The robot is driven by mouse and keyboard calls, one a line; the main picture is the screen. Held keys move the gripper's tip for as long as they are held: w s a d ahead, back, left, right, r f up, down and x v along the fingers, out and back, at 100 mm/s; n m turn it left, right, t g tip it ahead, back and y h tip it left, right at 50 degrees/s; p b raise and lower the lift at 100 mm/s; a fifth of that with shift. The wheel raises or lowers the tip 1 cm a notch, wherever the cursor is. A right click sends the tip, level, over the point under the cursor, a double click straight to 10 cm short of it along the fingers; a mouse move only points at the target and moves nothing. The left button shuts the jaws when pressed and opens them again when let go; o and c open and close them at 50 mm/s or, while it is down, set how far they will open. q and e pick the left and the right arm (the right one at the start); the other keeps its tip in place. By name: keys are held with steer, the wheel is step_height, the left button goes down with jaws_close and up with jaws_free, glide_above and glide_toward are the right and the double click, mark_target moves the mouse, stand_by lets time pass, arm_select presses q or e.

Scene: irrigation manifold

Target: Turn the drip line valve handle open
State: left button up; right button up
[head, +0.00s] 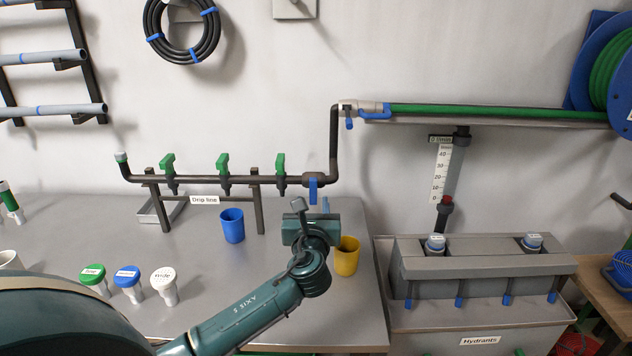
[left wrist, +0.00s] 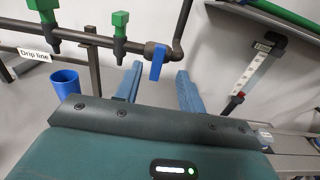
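The drip line (head: 235,180) is a dark horizontal pipe on a stand with a "Drip line" label (head: 204,200). Its valve handle (head: 313,190) is blue and hangs straight down, across the pipe, at the pipe's right end. In the left wrist view the handle (left wrist: 157,62) appears between the two fingertips. My left gripper (head: 314,208) is just below and in front of the handle. Its blue-grey fingers are spread apart in the left wrist view (left wrist: 159,72), with nothing gripped. I cannot tell whether the fingertips reach around the handle. My right gripper is not in view.
Several green-topped outlets (head: 222,162) stand along the pipe. A blue cup (head: 231,226) and a yellow cup (head: 347,257) stand on the table near my left arm. The hydrants box (head: 480,262) is at right. Labelled caps (head: 127,278) stand at the left front.

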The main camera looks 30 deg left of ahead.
mark_target(313, 184)
arm_select(q)
steer(key=x, duration=0.9)
steer(key=shift+w+a, duration=0.1)
steer(key=shift+w, duration=0.15)
steer(key=shift+w+a, duration=0.25)
steer(key=shift+w, duration=0.15)
steer(key=shift+c, duration=0.3)
jaws_close()
